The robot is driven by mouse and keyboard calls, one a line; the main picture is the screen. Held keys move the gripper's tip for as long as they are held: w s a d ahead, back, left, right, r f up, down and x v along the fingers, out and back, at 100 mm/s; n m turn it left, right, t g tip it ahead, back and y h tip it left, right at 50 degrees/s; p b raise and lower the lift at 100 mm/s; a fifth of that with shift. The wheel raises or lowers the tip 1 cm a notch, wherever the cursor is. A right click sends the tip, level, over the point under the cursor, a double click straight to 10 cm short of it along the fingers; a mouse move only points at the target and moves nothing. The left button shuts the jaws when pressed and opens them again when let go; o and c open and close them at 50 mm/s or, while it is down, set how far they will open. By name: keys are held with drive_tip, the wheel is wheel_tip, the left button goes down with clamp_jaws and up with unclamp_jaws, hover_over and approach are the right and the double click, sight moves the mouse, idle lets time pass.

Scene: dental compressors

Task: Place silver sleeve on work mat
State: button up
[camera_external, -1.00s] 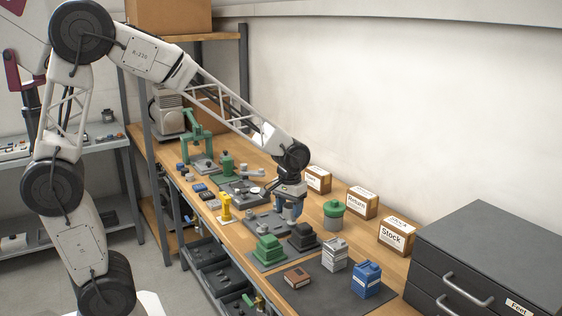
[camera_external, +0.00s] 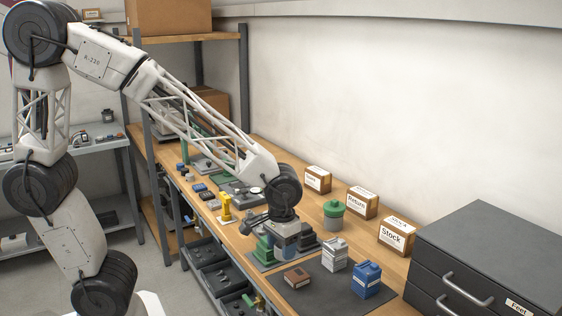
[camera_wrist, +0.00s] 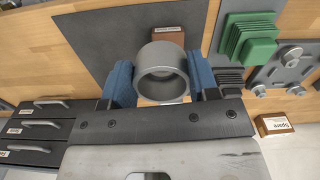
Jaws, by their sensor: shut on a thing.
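The silver sleeve (camera_wrist: 162,70) is a short grey ring with an open bore. My gripper (camera_wrist: 161,82) is shut on it, with a blue finger pad on each side of it in the wrist view. In the external view my gripper (camera_external: 291,243) hangs low, beside the green stepped block; the sleeve is mostly hidden there among the fingers. The work mat (camera_external: 322,297) is a dark flat sheet at the near end of the bench, just in front of my gripper. The mat also shows in the wrist view (camera_wrist: 105,40), beyond the sleeve.
On the mat stand a brown box (camera_external: 297,277), a white can (camera_external: 334,254) and a blue jug (camera_external: 367,279). The green stepped block (camera_external: 263,250) is close to my gripper. A green-lidded jar (camera_external: 334,214) and label boxes line the wall side. The mat's front part is bare.

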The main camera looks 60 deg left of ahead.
drive_tip(key=s+d+m, duration=0.1)
drive_tip(key=s+d, duration=0.3)
drive_tip(key=s, duration=0.2)
wheel_tip(320, 180, down, 7)
drive_tip(key=shift+w, duration=0.15)
idle(0.4)
hover_over(330, 305)
drive_tip(key=shift+f, duration=0.8)
idle(0.4)
drive_tip(key=shift+f, duration=1.75)
drive_tip(key=shift+f, duration=0.15)
